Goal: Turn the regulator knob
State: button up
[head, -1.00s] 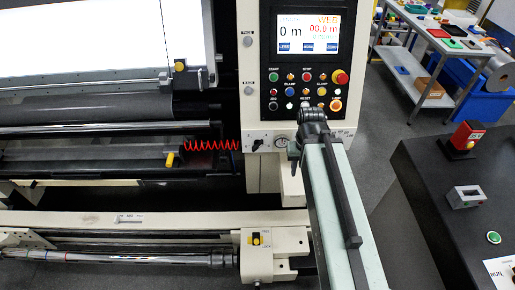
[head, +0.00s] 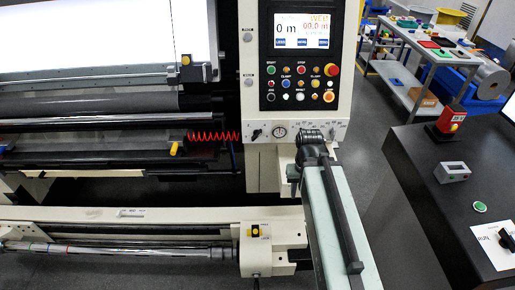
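The cream panel strip (head: 262,124) under the control screen carries a small black lever-like knob (head: 257,133) at its left and a round white gauge (head: 280,132) beside it. Printed scale marks show at the strip's right end. My gripper (head: 312,138) is at that right end, dark and seen from behind, just right of the gauge. It covers part of the strip, and any regulator knob there is hidden behind it. I cannot make out its fingertips, whether it is open or shut, or whether it touches anything.
The control panel (head: 299,55) with lit screen and coloured buttons stands above my gripper. A red coiled hose (head: 214,137) hangs to the left. Grey floor lies between machine and desk.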

aim_at(256, 133)
jog(key=u, duration=3.85)
jog(key=k, duration=0.45)
jog(key=z, duration=0.95)
